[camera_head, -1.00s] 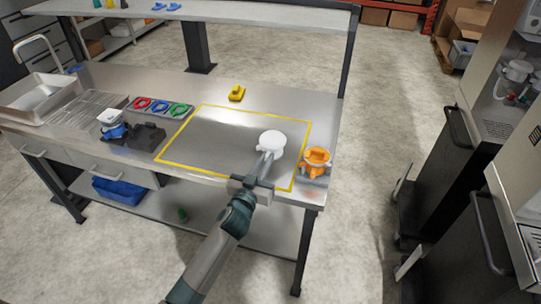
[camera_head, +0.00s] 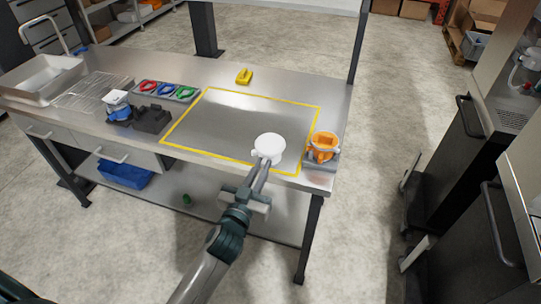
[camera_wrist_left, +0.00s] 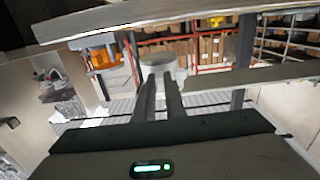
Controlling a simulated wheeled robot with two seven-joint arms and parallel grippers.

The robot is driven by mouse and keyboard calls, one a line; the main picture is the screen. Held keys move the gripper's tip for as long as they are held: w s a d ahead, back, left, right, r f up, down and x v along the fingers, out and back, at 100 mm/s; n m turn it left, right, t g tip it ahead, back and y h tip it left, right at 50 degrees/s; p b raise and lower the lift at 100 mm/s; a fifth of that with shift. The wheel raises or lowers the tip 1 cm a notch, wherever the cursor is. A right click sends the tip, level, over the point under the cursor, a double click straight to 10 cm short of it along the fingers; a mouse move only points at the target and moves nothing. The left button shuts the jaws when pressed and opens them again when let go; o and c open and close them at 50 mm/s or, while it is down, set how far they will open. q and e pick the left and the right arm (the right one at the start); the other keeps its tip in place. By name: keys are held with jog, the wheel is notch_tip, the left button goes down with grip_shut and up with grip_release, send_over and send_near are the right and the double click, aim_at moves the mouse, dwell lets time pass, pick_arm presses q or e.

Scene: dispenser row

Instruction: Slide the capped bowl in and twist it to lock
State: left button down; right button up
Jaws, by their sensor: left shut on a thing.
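The white capped bowl (camera_head: 269,147) shows as a round white top over the front right part of the yellow-outlined area. My left gripper (camera_head: 263,164) is shut on its near side. Its fingers (camera_wrist_left: 161,97) also show in the left wrist view, with the pale bowl (camera_wrist_left: 160,74) just beyond them; the lower part of the bowl is hidden. I cannot tell how high it is above the tabletop. An orange ring-shaped fixture (camera_head: 323,146) on a grey base stands just right of the bowl, apart from it. My right gripper is not in view.
The steel table (camera_head: 230,168) has a black stand with a blue-and-white item (camera_head: 117,103), a tray of coloured rings (camera_head: 167,91) and a yellow object (camera_head: 244,76). Dark cabinets (camera_head: 463,150) stand at the right across clear floor. The outlined area is mostly bare.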

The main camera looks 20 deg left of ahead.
pick_arm(q)
jog(key=s+a+r+b, duration=0.1)
jog(key=s+r, duration=0.1)
jog(key=s, duration=0.5)
jog(key=s+r+y+b, duration=0.1)
jog(key=s+r+b, duration=0.1)
jog(key=s, duration=0.5)
jog(key=shift+s+a+n, duration=0.2)
jog(key=shift+a+n, duration=0.1)
jog(key=shift+a, duration=0.1)
jog(key=shift+d+f, duration=0.1)
